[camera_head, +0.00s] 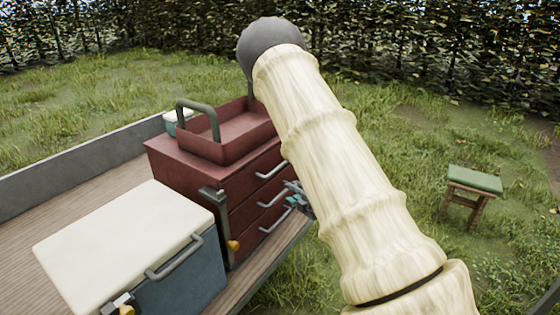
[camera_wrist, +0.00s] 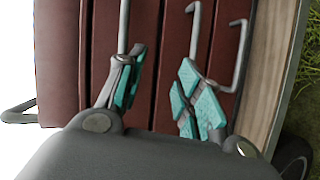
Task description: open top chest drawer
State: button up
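The red chest (camera_head: 185,168) stands on the wooden bed with its drawers shut, as far as I can see. The top drawer handle (camera_head: 271,171) is a grey bar; in the wrist view it is the leftmost bar (camera_wrist: 123,25). My gripper (camera_head: 297,197) is at the drawer fronts near the middle handle, partly hidden by my arm. In the wrist view my gripper (camera_wrist: 164,62) is open with nothing between its teal pads. Its left finger overlaps the top handle's end; its right finger overlaps the middle handle (camera_wrist: 194,28). Whether either touches is unclear.
A red tray (camera_head: 215,143) with a grey handle sits on the chest. A white-lidded blue cooler (camera_head: 125,240) stands close in front. The bottom handle (camera_head: 275,221) lies below my gripper. A green-topped stool (camera_head: 474,181) stands on the grass at right.

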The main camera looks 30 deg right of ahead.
jog(key=n+t, duration=0.1)
jog(key=n, duration=0.1)
send_near(280, 165)
jog(key=s, duration=0.1)
jog(key=shift+y, duration=0.3)
jog(key=w+p, duration=0.1)
jog(key=w, duration=0.2)
jog(key=w+f+p, duration=0.1)
jog(key=w, duration=0.2)
jog(key=w+f+p, duration=0.1)
jog(key=w, duration=0.2)
jog(key=shift+w+d+f+p, duration=0.15)
jog(key=shift+w+p, duration=0.05)
jog(key=shift+p, duration=0.15)
jog(key=shift+w+f, duration=0.25)
jog(key=shift+w, duration=0.35)
grip_shut()
